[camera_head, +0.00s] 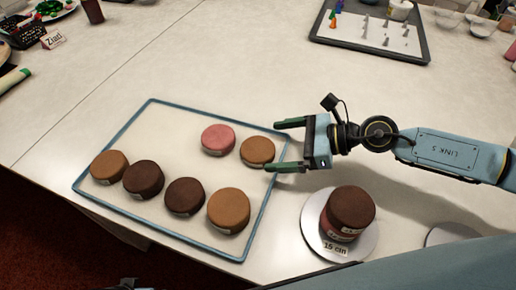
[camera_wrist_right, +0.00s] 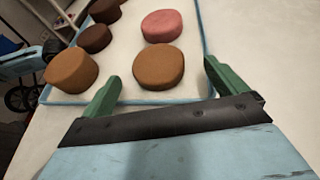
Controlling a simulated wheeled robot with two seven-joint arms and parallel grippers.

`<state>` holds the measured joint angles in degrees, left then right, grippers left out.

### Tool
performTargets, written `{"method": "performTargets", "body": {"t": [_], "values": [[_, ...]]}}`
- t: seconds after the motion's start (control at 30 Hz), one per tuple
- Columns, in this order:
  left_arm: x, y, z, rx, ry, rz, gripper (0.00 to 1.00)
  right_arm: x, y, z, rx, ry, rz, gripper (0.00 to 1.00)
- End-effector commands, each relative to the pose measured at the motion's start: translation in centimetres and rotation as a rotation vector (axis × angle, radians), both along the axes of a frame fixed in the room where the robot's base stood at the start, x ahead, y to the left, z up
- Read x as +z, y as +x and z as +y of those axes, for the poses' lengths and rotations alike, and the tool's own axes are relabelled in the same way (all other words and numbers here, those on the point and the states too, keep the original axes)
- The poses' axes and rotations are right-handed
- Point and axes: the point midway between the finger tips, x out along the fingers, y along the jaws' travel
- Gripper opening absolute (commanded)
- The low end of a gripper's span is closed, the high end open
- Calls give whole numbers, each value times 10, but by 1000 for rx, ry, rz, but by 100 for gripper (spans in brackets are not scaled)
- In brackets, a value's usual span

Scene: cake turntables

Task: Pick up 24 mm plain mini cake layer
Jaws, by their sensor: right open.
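Several round mini cake layers lie on a blue-rimmed tray (camera_head: 112,143). Three are plain light brown: one at the tray's right side (camera_head: 257,151), one at the left (camera_head: 109,167), and one at the front right (camera_head: 228,211). Their labels are too small to read, so I cannot tell which is 24 mm. My right gripper (camera_head: 273,147) is open and empty, its green fingertips by the right-side plain layer. In the right wrist view that layer (camera_wrist_right: 158,67) sits ahead between the fingers, apart from both. My left gripper is not identifiable.
A pink layer (camera_head: 218,139) lies just left of that plain layer. Dark layers (camera_head: 143,178) lie along the tray's front. A 15 cm stand (camera_head: 312,222) holding stacked layers is right of the tray. A dark tray of piping tips (camera_head: 420,48) is at the back.

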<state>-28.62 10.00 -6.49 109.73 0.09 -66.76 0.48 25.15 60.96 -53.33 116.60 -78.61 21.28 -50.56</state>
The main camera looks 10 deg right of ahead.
Motion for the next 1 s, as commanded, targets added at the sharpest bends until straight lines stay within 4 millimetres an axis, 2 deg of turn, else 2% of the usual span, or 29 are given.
{"method": "performTargets", "body": {"t": [0.1,0.27,0.57,0.9,1.0], "values": [[0,0,0,0,0,0,93,-11,3,18,3,3,0,97],[-1,0,0,0,0,-1,93,-18,10,32,1,2,-1,97],[-5,-2,1,0,1,4,93,-20,11,35,0,1,0,96],[-4,-1,1,1,1,3,93,-20,11,35,1,1,1,51],[-4,-1,1,0,1,2,93,-20,11,35,0,1,0,49]]}}
